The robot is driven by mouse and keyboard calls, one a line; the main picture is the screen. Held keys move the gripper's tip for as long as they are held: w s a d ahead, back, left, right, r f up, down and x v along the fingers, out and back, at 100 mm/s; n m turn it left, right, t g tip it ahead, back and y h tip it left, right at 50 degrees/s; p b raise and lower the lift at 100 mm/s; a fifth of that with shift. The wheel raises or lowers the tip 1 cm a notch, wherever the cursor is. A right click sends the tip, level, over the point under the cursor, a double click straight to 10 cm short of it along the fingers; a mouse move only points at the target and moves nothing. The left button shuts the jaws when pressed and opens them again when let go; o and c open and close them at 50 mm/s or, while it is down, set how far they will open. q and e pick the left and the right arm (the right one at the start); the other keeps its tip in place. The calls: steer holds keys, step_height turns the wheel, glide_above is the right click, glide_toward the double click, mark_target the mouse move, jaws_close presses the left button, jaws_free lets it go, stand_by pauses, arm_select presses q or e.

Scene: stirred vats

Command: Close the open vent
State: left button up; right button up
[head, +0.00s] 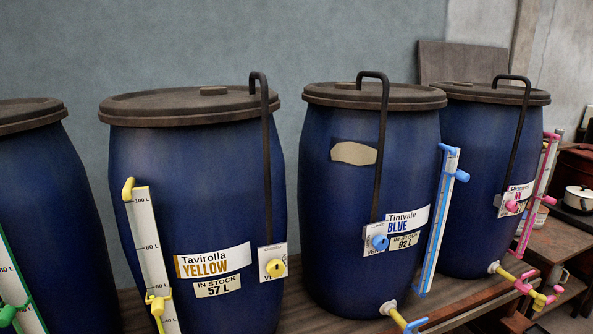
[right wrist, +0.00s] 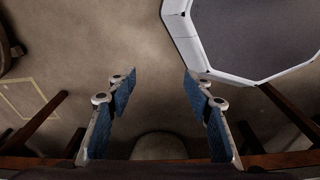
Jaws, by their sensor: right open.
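Three dark bent vent pipes run down from the barrel lids to small white plates with knobs. The yellow vent knob (head: 275,268) is on the Tavirolla Yellow barrel (head: 205,215). The blue vent knob (head: 380,242) is on the Tintvale Blue barrel (head: 335,215). The pink vent knob (head: 512,206) is on the barrel farther right (head: 460,190). The knobs are too small to tell which vent is open. My right gripper (right wrist: 160,112) is open and empty in the right wrist view, away from the knobs. My left gripper is not in view.
The barrels stand on a wooden bench (head: 450,308), with another blue barrel (head: 40,215) at the left edge. Coloured level gauges and taps stick out in front. A white pot (head: 578,198) stands at the right. Brown floor shows below my right gripper.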

steer(key=s+d+f, duration=0.1)
steer(key=s+f, duration=0.2)
steer(key=s, duration=0.3)
steer(key=shift+d, duration=0.1)
stand_by(1.4)
